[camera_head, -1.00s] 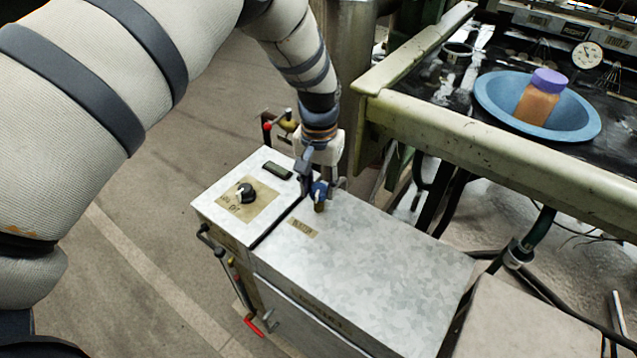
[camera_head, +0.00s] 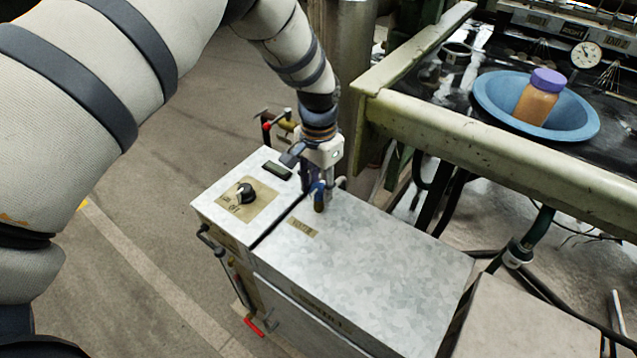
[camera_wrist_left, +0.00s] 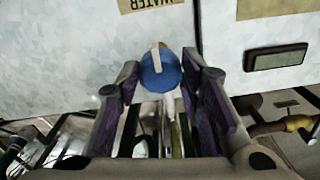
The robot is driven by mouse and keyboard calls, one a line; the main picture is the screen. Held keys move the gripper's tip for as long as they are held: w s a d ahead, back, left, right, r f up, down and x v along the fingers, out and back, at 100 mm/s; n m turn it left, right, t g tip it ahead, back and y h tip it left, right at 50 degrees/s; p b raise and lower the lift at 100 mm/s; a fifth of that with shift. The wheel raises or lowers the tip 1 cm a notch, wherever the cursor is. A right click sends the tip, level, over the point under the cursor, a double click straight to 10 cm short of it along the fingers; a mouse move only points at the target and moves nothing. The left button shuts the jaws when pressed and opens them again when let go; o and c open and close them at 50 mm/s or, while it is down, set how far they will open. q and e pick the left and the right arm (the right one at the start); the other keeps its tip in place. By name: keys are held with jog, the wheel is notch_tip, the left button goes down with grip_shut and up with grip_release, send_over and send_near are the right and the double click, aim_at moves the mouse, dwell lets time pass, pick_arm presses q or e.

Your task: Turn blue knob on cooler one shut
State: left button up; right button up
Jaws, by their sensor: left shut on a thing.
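Cooler one is taken to be the grey metal box (camera_head: 372,262) with a WATER label (camera_head: 303,228). The blue knob (camera_head: 317,187) is at the top back edge of the box, mostly covered by my left gripper (camera_head: 321,189). In the left wrist view the round blue knob (camera_wrist_left: 160,71), with a pale stripe across it, lies between the two fingers of the left gripper (camera_wrist_left: 161,82). The gripper is shut on the knob. How far the knob is turned cannot be told clearly. My right gripper is not in view.
A black ON/OFF dial (camera_head: 245,193) and a dark display (camera_head: 278,171) sit on the box's left panel. Red-handled valves and pipes are beside it. A bench rim (camera_head: 470,140) runs close on the right, with a blue basin (camera_head: 490,105) holding a purple-capped jar (camera_head: 537,98).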

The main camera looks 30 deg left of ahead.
aim_at(318, 188)
pick_arm(q)
jog(key=o, duration=1.2)
jog(key=shift+c, duration=0.2)
notch_tip(318, 188, up, 12)
